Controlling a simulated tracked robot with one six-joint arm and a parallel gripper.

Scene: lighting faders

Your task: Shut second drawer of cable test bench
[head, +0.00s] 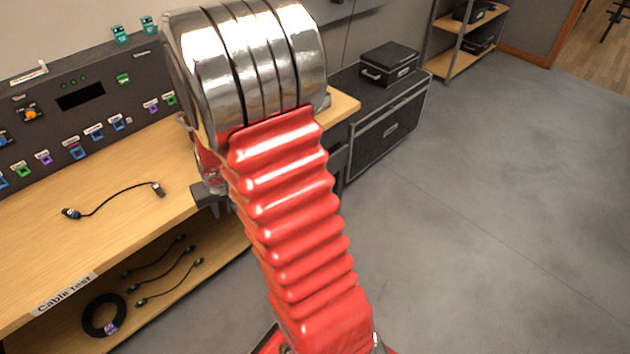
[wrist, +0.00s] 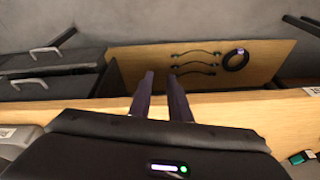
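The cable test bench (head: 150,190) is on the left in the head view, with a wooden top and a "Cable test" label. In the wrist view, dark drawer fronts with pale handles show at the left: a nearer one (wrist: 50,87) and a farther one (wrist: 50,61), which appears to stick out beyond it. I cannot tell for sure which is the second drawer. My arm hides this part in the head view. My gripper (wrist: 161,78) shows two dark fingers, parted with nothing between them, over the bench edge and to the right of the drawers.
A cable (head: 115,198) lies on the bench top. The lower shelf (wrist: 125,62) holds several cables and a black coil (wrist: 236,60). A black case (head: 390,64) sits on a larger chest (head: 390,125) beyond the bench. The grey floor (head: 490,220) at right is clear.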

